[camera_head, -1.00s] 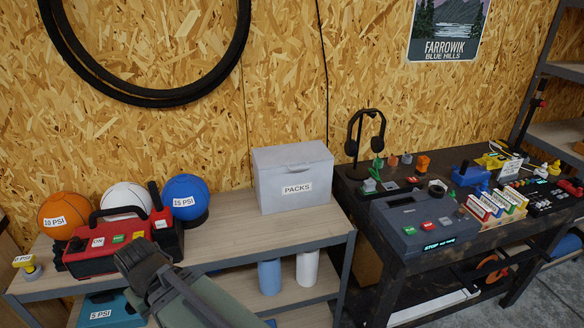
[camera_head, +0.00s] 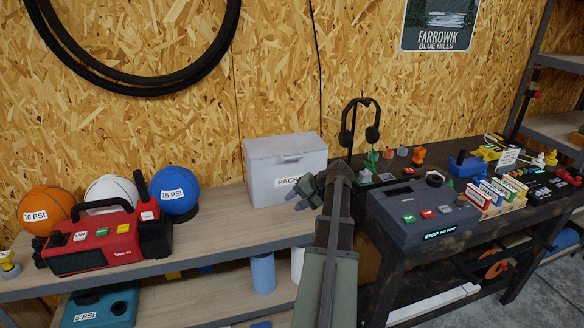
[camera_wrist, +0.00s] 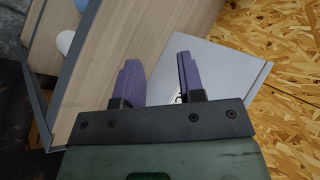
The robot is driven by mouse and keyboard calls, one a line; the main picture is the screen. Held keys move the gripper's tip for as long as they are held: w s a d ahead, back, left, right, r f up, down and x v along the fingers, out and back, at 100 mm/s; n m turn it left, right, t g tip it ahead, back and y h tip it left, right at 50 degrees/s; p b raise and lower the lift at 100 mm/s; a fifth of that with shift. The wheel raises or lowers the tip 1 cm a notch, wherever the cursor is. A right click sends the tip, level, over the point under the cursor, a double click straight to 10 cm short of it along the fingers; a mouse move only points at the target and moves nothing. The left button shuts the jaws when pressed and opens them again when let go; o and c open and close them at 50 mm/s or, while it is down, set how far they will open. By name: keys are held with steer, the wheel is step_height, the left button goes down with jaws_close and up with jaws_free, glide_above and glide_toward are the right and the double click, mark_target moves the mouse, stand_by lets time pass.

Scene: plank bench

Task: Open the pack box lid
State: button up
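The pack box (camera_head: 262,178) is a light grey-white box with a "PACKS" label on its front, standing at the right end of the wooden shelf bench. Its lid (camera_head: 284,144) is shut. In the head view my gripper (camera_head: 302,195) is in front of the box's lower right, covering the end of the label. In the wrist view my gripper's two purple fingers (camera_wrist: 160,82) are apart with nothing held between them, and part of the box (camera_wrist: 226,68) shows behind and right of them. I cannot tell whether a finger touches the box.
A red device (camera_head: 105,240) and orange, white and blue balls (camera_head: 172,190) stand left on the shelf (camera_head: 225,215). A dark workbench (camera_head: 380,255) right of the box carries a headphone stand (camera_head: 352,135) and a grey button panel. The shelf between device and box is clear.

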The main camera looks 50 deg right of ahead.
steer(key=s+d+r+m+t, duration=0.2)
steer(key=s+d+t, duration=0.1)
steer(key=d, duration=0.6)
steer(key=m+t+h, duration=0.1)
steer(key=m+t, duration=0.1)
steer(key=t, duration=0.2)
glide_toward(292, 158)
steer(key=b+x, duration=0.1)
steer(key=x, duration=0.9)
steer(key=shift+w+d+f+b, duration=0.1)
steer(key=shift+d+f+b, duration=0.05)
steer(key=shift+b, duration=0.2)
jaws_close()
